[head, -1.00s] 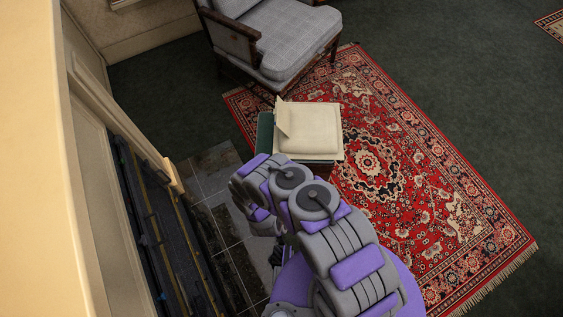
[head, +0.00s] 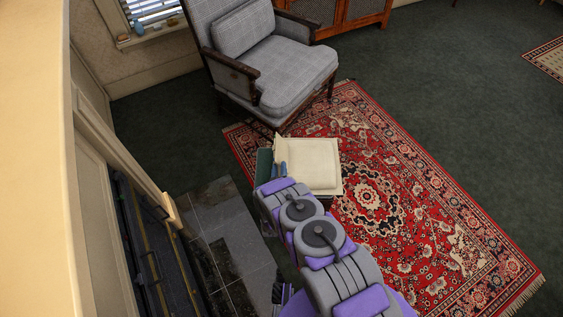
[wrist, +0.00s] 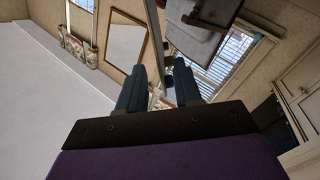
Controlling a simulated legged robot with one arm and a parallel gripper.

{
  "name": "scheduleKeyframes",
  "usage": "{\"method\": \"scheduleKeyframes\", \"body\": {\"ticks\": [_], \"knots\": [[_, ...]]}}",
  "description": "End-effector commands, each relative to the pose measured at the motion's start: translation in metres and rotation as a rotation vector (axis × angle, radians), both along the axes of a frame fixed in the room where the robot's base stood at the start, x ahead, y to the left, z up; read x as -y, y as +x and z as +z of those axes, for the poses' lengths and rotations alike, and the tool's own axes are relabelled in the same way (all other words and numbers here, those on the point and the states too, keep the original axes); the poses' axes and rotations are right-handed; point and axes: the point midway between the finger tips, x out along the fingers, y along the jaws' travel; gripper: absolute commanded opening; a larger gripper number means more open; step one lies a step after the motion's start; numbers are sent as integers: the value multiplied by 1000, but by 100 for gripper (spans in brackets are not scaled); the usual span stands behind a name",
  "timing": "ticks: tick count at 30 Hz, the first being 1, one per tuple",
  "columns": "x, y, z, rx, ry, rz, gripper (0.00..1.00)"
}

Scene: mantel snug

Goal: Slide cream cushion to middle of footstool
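My arm hides the stool's near side.
A grey armchair (head: 275,70) stands just behind the footstool. A red patterned rug (head: 400,200) lies to the right, with open floor beyond. The fireplace (head: 150,250) and its tiled hearth (head: 225,235) are close on the left.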

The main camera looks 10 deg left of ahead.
Motion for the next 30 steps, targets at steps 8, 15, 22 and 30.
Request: {"method": "scheduleKeyframes", "body": {"ticks": [8,15,22,30], "knots": [[-2,31,0,1,0,0,34],[-2,36,0,-1,0,0,34],[-2,36,0,-1,0,0,28],[-2,36,0,-1,0,0,2]]}}
